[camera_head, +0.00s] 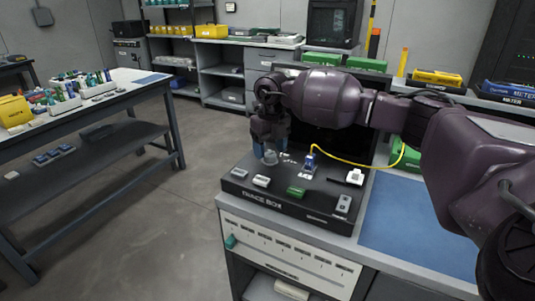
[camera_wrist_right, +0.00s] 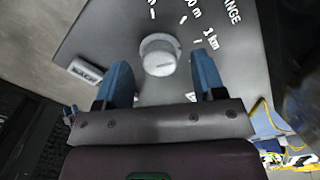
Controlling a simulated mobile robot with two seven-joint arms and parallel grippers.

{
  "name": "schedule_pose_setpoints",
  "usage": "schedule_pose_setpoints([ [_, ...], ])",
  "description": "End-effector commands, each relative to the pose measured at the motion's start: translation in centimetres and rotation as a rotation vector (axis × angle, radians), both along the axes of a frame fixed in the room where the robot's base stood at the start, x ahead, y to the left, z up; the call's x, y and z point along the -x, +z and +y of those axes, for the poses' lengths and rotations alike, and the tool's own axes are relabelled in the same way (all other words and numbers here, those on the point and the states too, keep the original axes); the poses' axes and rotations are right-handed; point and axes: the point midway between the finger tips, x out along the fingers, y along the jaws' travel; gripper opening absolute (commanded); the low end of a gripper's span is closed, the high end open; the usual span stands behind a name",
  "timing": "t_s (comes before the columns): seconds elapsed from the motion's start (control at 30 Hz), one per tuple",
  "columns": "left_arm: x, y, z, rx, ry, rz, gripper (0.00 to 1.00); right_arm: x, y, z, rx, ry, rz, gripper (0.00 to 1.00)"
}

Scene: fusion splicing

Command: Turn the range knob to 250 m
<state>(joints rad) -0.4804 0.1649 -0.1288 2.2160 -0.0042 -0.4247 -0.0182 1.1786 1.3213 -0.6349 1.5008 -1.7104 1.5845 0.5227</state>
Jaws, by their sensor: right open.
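The trace box (camera_head: 262,203) is a black panel on the bench in the head view. Its pale grey range knob (camera_head: 270,157) is at the back left of the panel, just below my right gripper (camera_head: 270,135). In the right wrist view the round knob (camera_wrist_right: 158,54) lies just beyond and between the blue fingertips of my right gripper (camera_wrist_right: 162,76), which are apart with nothing held. Marks and the labels "1 km", part of another "m" label and "RANGE" show beside it. I cannot read which mark the knob points to. My left gripper is not in view.
A blue connector (camera_head: 309,165) with a yellow cable (camera_head: 352,163) stands right of the knob. A white switch (camera_head: 355,177) and a green button (camera_head: 296,192) are also on the panel. A blue mat (camera_head: 420,225) lies to the right, clear of objects.

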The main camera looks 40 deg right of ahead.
Motion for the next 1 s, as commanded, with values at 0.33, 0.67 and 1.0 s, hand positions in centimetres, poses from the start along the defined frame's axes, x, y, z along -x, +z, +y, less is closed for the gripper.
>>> schedule_pose_setpoints([
  [0.33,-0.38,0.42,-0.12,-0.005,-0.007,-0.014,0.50,-0.03,-1.48,0.06,-0.001,0.000,-0.003,0.63],
  [0.67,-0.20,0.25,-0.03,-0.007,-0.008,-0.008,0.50,-0.03,-1.47,0.07,-0.001,0.000,-0.002,0.39],
  [1.0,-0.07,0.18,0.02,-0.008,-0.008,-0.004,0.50,-0.02,-1.48,0.08,-0.001,0.008,-0.001,0.14],
])
